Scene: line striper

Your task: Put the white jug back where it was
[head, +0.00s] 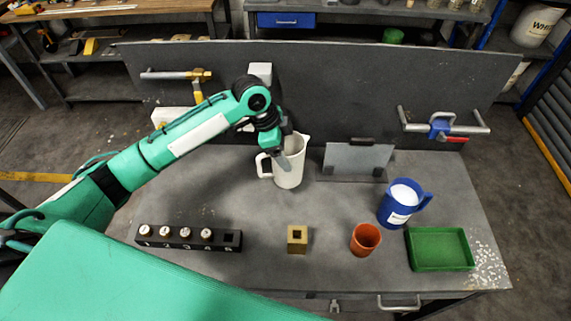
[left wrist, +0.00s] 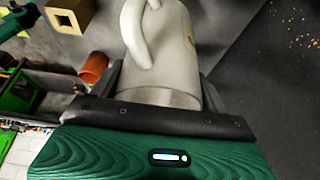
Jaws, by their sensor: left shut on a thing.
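The white jug (head: 291,172) is upright near the back of the grey table, in front of the back panel, with its handle to the left. My left gripper (head: 283,158) is shut on the jug near its rim, reaching it from above. In the left wrist view the jug (left wrist: 165,55) fills the space between the fingers, with its handle facing the camera. I cannot tell whether its base touches the table. My right gripper is not in view.
A grey plate (head: 352,161) stands right of the jug. A blue jug (head: 404,204), an orange cup (head: 365,240), a green tray (head: 440,249), a brass block (head: 297,239) and a black numbered rack (head: 188,238) with several knobs stand nearer the front. The table's middle is clear.

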